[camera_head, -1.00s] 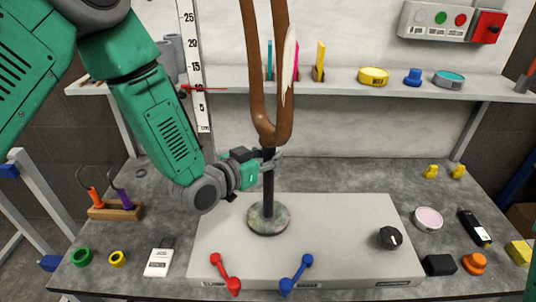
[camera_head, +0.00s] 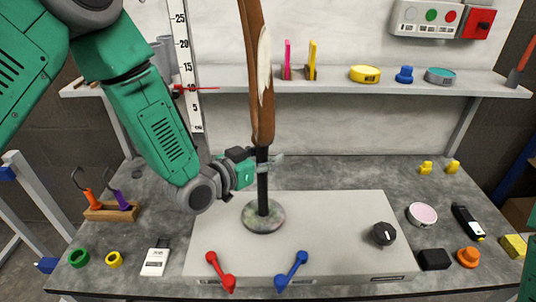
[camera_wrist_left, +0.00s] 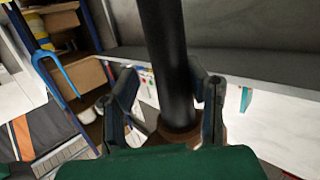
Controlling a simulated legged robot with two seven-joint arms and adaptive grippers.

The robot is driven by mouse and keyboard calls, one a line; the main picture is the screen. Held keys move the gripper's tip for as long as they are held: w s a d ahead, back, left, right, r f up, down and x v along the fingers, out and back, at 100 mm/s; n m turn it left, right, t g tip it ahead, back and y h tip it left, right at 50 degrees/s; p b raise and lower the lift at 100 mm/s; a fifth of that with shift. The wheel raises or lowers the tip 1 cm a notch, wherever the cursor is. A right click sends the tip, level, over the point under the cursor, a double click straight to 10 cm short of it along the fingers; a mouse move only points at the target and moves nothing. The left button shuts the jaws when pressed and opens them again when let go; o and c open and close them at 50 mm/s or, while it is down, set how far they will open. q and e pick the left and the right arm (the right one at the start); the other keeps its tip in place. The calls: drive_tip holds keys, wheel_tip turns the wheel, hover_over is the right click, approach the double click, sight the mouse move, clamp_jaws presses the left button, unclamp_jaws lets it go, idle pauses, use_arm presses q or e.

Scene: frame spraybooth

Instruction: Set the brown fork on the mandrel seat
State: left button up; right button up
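The brown fork (camera_head: 262,85) stands upright with its legs up, seen nearly edge-on, with a pale patch on one leg. Its black tube (camera_head: 263,185) points down and appears to meet the round mottled mandrel seat (camera_head: 279,223); the exact contact is unclear. My left gripper (camera_head: 266,162) is around the tube just below the brown crown. In the left wrist view its fingers (camera_wrist_left: 168,95) lie either side of the black tube (camera_wrist_left: 168,60), with a gap visible at the left finger, so it looks open. The brown crown (camera_wrist_left: 180,136) shows beyond. My right gripper is out of view.
The seat is on a pale box (camera_head: 330,225) with a black knob (camera_head: 384,234) and red (camera_head: 220,270) and blue (camera_head: 291,270) handles in front. A shelf (camera_head: 350,87) with small items runs behind. Loose parts lie at both sides of the table.

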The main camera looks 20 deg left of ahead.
use_arm(q)
drive_tip(key=v, duration=0.8)
drive_tip(key=shift+w, duration=0.1)
idle(0.3)
